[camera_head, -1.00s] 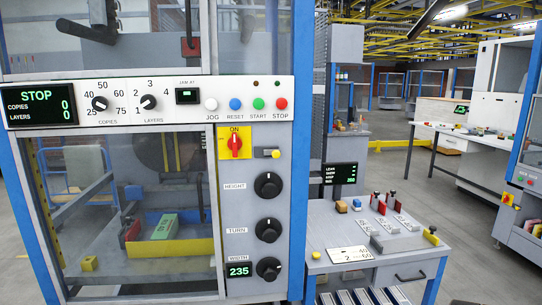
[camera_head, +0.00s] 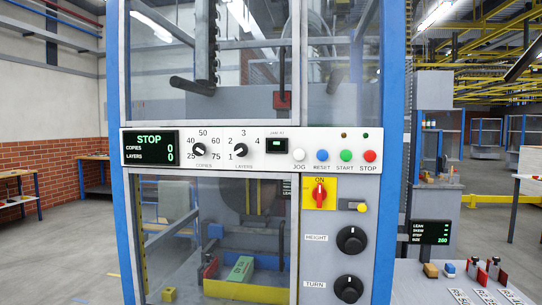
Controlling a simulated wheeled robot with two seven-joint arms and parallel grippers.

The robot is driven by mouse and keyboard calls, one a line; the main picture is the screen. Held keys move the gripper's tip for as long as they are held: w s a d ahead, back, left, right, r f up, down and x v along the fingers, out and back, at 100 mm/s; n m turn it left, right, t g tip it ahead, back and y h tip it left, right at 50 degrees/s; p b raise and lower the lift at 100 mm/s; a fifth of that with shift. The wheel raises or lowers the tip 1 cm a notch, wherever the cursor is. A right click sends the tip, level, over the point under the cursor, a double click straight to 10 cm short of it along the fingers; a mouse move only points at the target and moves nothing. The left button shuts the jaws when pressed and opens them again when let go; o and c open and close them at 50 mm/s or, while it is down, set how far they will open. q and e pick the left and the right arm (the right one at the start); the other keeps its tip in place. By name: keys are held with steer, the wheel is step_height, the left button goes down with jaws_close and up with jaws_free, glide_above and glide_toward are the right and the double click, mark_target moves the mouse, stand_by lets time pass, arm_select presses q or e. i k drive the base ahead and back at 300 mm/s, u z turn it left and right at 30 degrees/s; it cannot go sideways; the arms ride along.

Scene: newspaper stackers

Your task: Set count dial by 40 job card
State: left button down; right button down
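The count dial, marked COPIES (camera_head: 199,149), is a small black knob on the white control panel (camera_head: 280,142). It is ringed by 25, 40, 50, 60 and 75. The display (camera_head: 151,148) reads STOP, COPIES 0, LAYERS 0. Neither of my grippers is in view.
JOG, RESET, START (camera_head: 346,155) and STOP (camera_head: 370,156) buttons sit right of the dials. Below are a red-on-yellow switch (camera_head: 319,193), HEIGHT knob (camera_head: 351,240) and TURN knob (camera_head: 348,289). The side table (camera_head: 412,291) holds small blocks. Open floor lies left (camera_head: 75,255).

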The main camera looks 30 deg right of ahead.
mark_target(199, 148)
steer(key=z, duration=2.1)
steer(key=i, duration=0.7)
steer(key=u, duration=2.95)
